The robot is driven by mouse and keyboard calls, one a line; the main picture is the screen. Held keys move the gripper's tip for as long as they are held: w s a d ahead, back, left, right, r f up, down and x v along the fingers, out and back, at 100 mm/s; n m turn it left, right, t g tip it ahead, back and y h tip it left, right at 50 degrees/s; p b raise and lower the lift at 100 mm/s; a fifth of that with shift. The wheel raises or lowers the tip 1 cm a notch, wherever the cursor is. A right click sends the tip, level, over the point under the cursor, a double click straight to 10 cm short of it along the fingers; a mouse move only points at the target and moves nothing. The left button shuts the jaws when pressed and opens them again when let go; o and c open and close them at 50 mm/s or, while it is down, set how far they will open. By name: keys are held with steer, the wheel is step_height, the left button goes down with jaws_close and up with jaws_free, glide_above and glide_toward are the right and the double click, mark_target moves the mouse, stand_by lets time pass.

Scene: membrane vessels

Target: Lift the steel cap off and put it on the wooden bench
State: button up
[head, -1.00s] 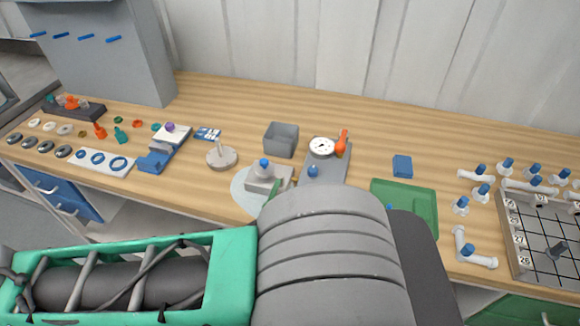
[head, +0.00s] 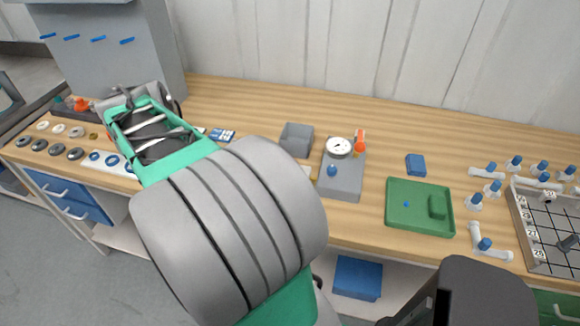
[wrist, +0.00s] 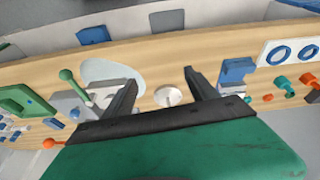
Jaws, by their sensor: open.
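In the wrist view my gripper (wrist: 159,77) is open and empty, its two dark fingers spread above the wooden bench (wrist: 245,57). A small pale round piece with a short stem (wrist: 168,96) shows between the fingers, below them on the bench. Left of it, a pale rounded pad (wrist: 104,69) carries a light grey block (wrist: 101,92), partly hidden by the left finger. I cannot tell for sure which piece is the steel cap. In the head view my arm hides this part of the bench (head: 240,105).
A grey open box (head: 296,139), a grey unit with a dial (head: 340,147), an orange-handled piece (head: 360,143) and a green tray (head: 420,228) stand right of my arm. A blue block (head: 416,165) lies behind the tray. Bare wood lies along the back.

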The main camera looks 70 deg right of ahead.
steer(key=shift+o, duration=0.8)
steer(key=s+d+m+g, duration=0.1)
steer(key=s+d+m, duration=0.4)
steer(key=d, duration=0.4)
steer(key=shift+f+m+g, duration=0.35)
steer(key=shift+m+g, duration=0.05)
steer(key=shift+o, duration=0.4)
steer(key=s+d+m+g, duration=0.1)
steer(key=s+d+m, duration=0.4)
steer(key=s+d, duration=0.2)
steer(key=shift+f+m+g, duration=0.4)
steer(key=shift+m, duration=0.3)
steer(key=p+x, duration=0.1)
steer(key=x, duration=0.6)
steer(key=shift+d+f, duration=0.15)
steer(key=shift+f, duration=0.25)
steer(key=c, duration=1.7)
